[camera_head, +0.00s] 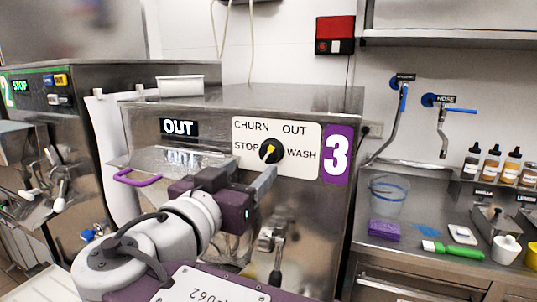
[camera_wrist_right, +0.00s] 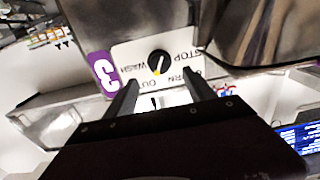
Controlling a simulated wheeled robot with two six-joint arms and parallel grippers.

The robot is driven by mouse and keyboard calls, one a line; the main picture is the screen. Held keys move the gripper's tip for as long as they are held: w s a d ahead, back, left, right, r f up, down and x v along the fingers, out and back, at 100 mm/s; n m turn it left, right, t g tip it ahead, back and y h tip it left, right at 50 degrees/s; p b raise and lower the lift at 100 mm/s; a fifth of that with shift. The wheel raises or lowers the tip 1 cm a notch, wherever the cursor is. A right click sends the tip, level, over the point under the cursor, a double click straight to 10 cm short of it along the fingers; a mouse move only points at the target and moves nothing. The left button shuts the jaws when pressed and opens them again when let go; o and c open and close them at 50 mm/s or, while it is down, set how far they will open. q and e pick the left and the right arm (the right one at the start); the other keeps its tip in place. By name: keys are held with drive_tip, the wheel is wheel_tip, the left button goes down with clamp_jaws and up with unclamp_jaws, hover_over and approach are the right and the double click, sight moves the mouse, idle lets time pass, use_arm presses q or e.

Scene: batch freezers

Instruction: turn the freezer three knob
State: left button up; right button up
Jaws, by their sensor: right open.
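The freezer three knob (camera_head: 270,151) is round and black with a yellow pointer, on a white panel (camera_head: 305,137) marked CHURN, OUT, STOP and WASH. The pointer appears turned toward OUT. A purple plate with a white 3 (camera_head: 338,154) is right of the panel. My right gripper (camera_head: 245,174) is open and empty, just below and left of the knob. In the right wrist view the knob (camera_wrist_right: 158,62) shows upside down, beyond and between the open fingertips (camera_wrist_right: 163,82), apart from them. My left gripper is not in view.
An OUT sign (camera_head: 179,128) and a purple handle (camera_head: 137,178) are on the freezer front. A tap lever (camera_head: 273,236) is below the gripper. Freezer two (camera_head: 85,125) stands left. A steel counter with a clear container (camera_head: 389,194) and bottles is right.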

sight(268, 156)
drive_tip(key=p+x, duration=0.2)
drive_tip(key=x, duration=0.5)
drive_tip(key=shift+w+d+r+p, duration=0.1)
drive_tip(key=shift+w+d+p, duration=0.1)
drive_tip(key=shift+w+p, duration=0.15)
drive_tip(key=shift+w+d, duration=0.15)
drive_tip(key=shift+w, duration=0.3)
drive_tip(key=c, duration=1.4)
